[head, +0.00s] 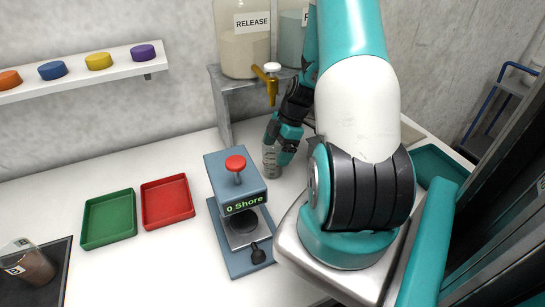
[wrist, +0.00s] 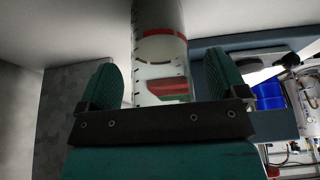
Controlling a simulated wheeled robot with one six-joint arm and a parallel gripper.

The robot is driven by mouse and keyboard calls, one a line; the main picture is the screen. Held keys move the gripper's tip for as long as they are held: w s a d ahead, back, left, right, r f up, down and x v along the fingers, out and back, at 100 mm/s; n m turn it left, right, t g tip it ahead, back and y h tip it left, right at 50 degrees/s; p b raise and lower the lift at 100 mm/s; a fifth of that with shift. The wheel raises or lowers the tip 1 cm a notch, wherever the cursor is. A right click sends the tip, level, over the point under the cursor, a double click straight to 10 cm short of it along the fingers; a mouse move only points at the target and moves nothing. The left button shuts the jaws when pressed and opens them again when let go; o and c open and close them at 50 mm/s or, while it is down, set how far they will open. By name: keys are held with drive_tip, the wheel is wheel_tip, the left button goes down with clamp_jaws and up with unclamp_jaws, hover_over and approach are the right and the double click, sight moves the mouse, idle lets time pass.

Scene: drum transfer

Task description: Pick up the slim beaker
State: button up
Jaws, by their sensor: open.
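The slim beaker (head: 271,160) is clear with dark graduation marks and stands on the white counter behind the tester, below the brass tap. My gripper (wrist: 163,85) is open, with a pad on each side of the beaker and a gap visible at both sides. In the head view my gripper (head: 284,148) is at the beaker's right side, and my arm hides part of the area behind.
A blue tester (head: 232,175) reading "0 Shore" stands just in front of the beaker. A brass tap (head: 270,84) hangs above from a RELEASE tank (head: 245,50) on a grey stand. Red (head: 167,202) and green (head: 108,218) trays lie left. A brown-filled beaker (head: 33,266) stands far left.

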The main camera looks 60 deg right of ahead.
drive_tip(key=c, duration=1.1)
drive_tip(key=shift+r, duration=0.15)
drive_tip(key=s+a+r+p, duration=0.1)
drive_tip(key=s, duration=0.2)
drive_tip(key=s+a+r+p, duration=0.1)
drive_tip(key=s+a, duration=0.1)
drive_tip(key=s, duration=0.1)
drive_tip(key=s+a+r+p, duration=0.1)
drive_tip(key=s+a+r, duration=0.1)
drive_tip(key=s, duration=0.1)
drive_tip(key=shift+a+p, duration=0.15)
drive_tip(key=shift+p, duration=0.25)
drive_tip(key=shift+s+a+p, duration=0.1)
drive_tip(key=shift+s+p, duration=0.15)
drive_tip(key=shift+p, duration=0.95)
